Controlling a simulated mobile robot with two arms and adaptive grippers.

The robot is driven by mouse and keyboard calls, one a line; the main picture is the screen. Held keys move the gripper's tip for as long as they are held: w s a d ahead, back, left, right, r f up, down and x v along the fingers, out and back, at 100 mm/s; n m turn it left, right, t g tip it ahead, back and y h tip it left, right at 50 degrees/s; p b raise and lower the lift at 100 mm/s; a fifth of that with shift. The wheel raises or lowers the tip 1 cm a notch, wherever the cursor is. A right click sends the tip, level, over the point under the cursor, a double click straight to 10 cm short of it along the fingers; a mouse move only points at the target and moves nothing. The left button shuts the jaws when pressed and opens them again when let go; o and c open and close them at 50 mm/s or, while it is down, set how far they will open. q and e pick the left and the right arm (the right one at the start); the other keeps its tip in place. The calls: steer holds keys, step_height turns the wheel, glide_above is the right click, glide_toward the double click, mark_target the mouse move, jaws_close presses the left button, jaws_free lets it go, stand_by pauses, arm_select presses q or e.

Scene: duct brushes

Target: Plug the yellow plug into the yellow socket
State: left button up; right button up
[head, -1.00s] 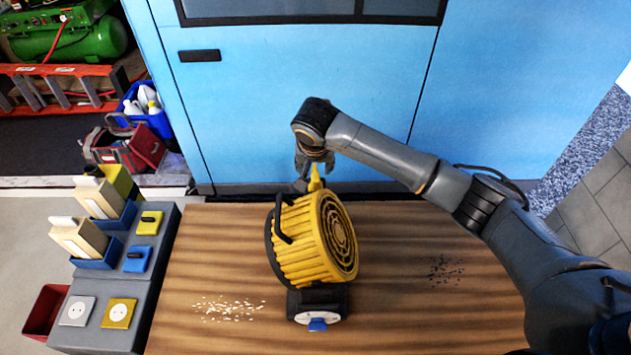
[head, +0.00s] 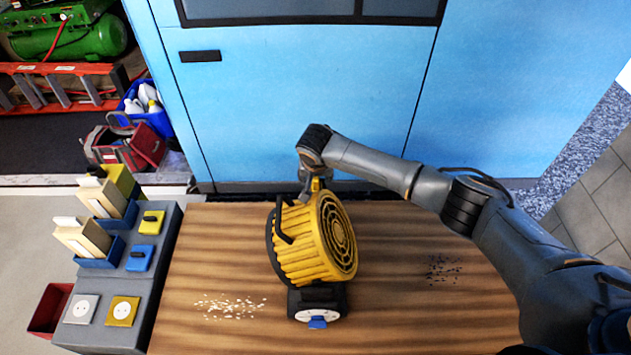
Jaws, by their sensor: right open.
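The yellow socket (head: 122,312), a yellow plate with a round white face, is on the grey panel at the lower left. My right gripper (head: 314,190) is open and points down at the table's far edge, just behind the yellow drum-shaped fan (head: 310,240). A small yellow piece (head: 316,184) shows at its fingers. It may be the yellow plug, but the fan hides its lower part and I cannot tell whether the fingers touch it. My left gripper is not in view.
A blue plug (head: 318,323) sits in a white socket on the black box in front of the fan. A white socket (head: 81,309), yellow and blue switches and blue holders are on the grey panel. White bits (head: 229,307) and dark bits (head: 443,268) lie on the wooden table.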

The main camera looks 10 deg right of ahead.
steer(key=shift+f, duration=0.15)
steer(key=shift+c, duration=0.4)
jaws_close()
steer(key=shift+w+r, duration=0.1)
steer(key=shift+r, duration=0.55)
steer(key=s+a+r+b, duration=0.1)
steer(key=s+a+r, duration=0.1)
steer(key=s+r, duration=0.2)
steer(key=s+a+r+b, duration=0.1)
steer(key=s+r, duration=0.3)
steer(key=s+a+r+b, duration=0.1)
steer(key=s+a+r, duration=0.1)
steer(key=s, duration=0.3)
steer(key=shift+a+r, duration=0.35)
steer(key=shift+r, duration=0.55)
